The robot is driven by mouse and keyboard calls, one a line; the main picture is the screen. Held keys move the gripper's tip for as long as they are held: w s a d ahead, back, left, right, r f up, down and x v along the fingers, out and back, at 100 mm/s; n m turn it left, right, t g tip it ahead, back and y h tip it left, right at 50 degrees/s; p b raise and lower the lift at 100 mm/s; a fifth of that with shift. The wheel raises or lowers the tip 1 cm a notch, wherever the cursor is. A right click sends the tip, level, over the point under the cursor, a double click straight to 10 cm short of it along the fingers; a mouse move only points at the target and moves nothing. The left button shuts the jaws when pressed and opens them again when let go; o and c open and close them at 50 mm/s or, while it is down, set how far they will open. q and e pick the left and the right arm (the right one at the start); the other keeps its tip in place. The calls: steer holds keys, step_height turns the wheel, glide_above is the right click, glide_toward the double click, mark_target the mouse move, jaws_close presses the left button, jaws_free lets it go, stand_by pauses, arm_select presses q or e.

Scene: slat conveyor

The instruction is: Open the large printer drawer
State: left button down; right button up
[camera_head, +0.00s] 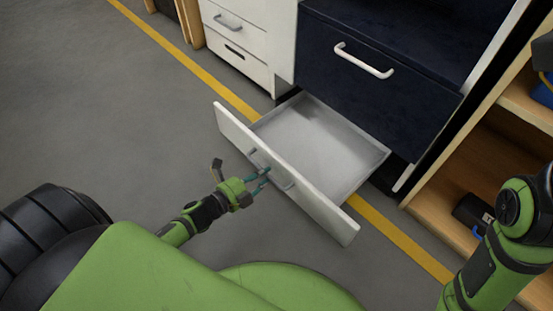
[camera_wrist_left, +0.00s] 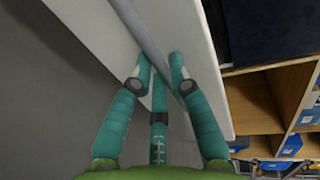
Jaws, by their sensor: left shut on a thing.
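The large white drawer (camera_head: 328,208) at the bottom of the dark printer cabinet stands pulled well out in the head view, and its grey inside (camera_head: 320,145) is empty. Its grey bar handle (camera_head: 284,183) is on the front panel. My left gripper (camera_head: 264,179) is at this handle, with its fingers around the bar. In the left wrist view the teal fingers (camera_wrist_left: 160,85) close on the handle (camera_wrist_left: 150,45) in front of the white panel. My right arm shows at the lower right of the head view, but its gripper is out of view.
Above the open drawer is a closed dark drawer (camera_head: 370,90) with a white handle. A white cabinet (camera_head: 240,45) stands to the left. A wooden shelf (camera_head: 480,165) with small items stands at the right. The grey floor (camera_head: 130,110) at the left is clear.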

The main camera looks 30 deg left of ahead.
arm_select(q)
steer(key=shift+f+p+v, duration=0.25)
steer(key=shift+v, duration=0.95)
steer(key=shift+f+p+v, duration=0.2)
steer(key=shift+f+v, duration=0.05)
steer(key=shift+v, duration=1)
steer(key=shift+s, duration=0.1)
steer(key=c, duration=1.2)
jaws_free()
steer(key=shift+o, duration=0.2)
steer(key=v, duration=1.2)
steer(key=shift+f, duration=0.1)
